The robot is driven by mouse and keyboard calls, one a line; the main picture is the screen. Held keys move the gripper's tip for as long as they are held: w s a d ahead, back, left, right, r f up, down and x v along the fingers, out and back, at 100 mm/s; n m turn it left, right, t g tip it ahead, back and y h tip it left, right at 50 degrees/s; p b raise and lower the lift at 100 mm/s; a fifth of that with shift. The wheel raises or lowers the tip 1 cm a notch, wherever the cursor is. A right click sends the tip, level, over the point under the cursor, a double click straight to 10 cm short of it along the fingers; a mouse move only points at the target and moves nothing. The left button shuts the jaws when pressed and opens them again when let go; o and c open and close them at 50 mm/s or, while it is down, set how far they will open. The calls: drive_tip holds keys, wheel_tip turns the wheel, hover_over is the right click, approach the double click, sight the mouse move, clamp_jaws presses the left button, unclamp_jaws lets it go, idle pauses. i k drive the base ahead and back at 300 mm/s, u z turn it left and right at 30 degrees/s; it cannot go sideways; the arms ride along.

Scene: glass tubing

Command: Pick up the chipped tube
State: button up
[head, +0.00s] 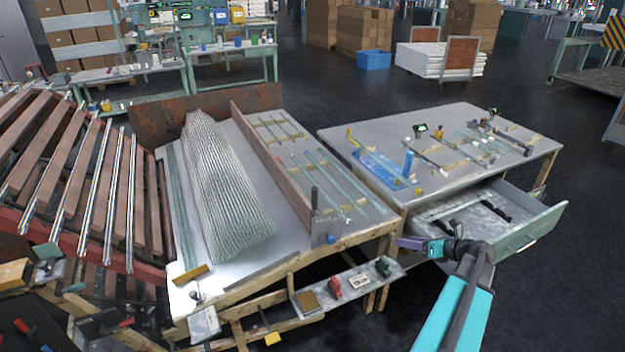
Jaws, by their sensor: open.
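I cannot tell which tube is chipped; the ends are too small to judge. Several separate tubes (348,176) lie on wooden strips in the right section of the left table. A big bundle of clear tubes (222,185) lies left of the wooden divider. More tubes (470,143) rest on wooden strips on the right table. My gripper (400,243) is open and appears empty, near the front corner between the two tables, above the low shelf's right end. It is apart from the tubes in view.
The right table's drawer (520,232) is pulled out beside my arm, with dark items inside. A low shelf (350,284) holds small red, white and green things. A blue jig (385,168) sits on the right table (440,192).

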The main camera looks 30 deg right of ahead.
sight(349, 221)
drive_tip(key=i, duration=1.3)
drive_tip(key=u, duration=0.05)
